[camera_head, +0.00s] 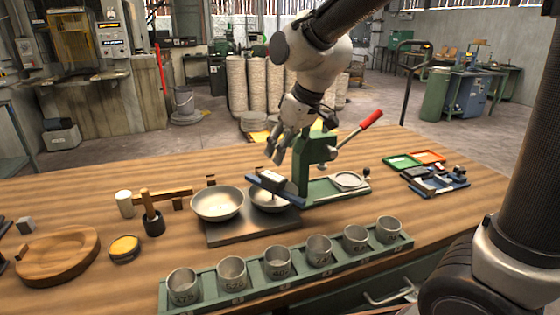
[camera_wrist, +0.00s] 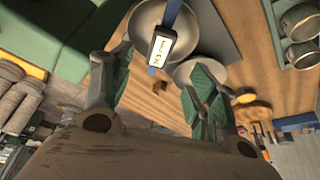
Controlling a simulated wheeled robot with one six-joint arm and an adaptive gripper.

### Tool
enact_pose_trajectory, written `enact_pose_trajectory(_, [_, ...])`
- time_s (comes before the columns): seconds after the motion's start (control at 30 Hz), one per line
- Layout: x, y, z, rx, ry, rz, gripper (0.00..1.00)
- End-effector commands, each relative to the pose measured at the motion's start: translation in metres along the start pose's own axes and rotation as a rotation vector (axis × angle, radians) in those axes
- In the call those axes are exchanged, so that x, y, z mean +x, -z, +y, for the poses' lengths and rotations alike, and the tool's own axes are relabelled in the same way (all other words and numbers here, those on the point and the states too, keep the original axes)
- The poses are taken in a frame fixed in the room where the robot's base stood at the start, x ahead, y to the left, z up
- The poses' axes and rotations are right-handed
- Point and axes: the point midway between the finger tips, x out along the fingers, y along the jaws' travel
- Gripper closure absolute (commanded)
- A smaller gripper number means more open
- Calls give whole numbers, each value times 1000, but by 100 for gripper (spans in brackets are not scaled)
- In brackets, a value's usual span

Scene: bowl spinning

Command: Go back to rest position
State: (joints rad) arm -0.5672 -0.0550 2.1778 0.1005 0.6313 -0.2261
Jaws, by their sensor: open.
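My gripper (camera_head: 277,160) is above the back of the workbench, left of the green lever press, with its fingers pointing down. In the wrist view my gripper (camera_wrist: 160,88) has its two green-padded fingers wide apart with nothing between them. Beyond the fingers, a metal bowl (camera_wrist: 145,28) has a blue bar (camera_wrist: 172,14) with a labelled block across it. In the head view this bowl (camera_head: 264,203) stands on a dark plate, and the blue bar (camera_head: 291,194) lies across its top. A second metal bowl (camera_head: 217,204) stands left of it.
The green lever press (camera_head: 316,149) with a red handle stands close to my gripper's right. A green rack (camera_head: 208,296) of several metal cups runs along the front. A mallet (camera_head: 152,222), a wooden dish (camera_head: 60,254) and a tool tray (camera_head: 434,182) are also on the bench.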

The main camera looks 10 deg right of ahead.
Motion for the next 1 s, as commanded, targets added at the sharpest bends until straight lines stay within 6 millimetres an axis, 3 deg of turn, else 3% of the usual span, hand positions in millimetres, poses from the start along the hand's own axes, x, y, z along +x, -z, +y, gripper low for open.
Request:
enact_pose_trajectory(0.47, [-6,-6,-1,28,4,-24,41])
enact_pose_trajectory(0.57, [-1,-33,-4,61,9,-103,41])
enact_pose_trajectory(0.63, [-10,-62,-3,98,4,-154,41])
enact_pose_trajectory(1.0, [-113,-241,46,497,-152,-155,41])
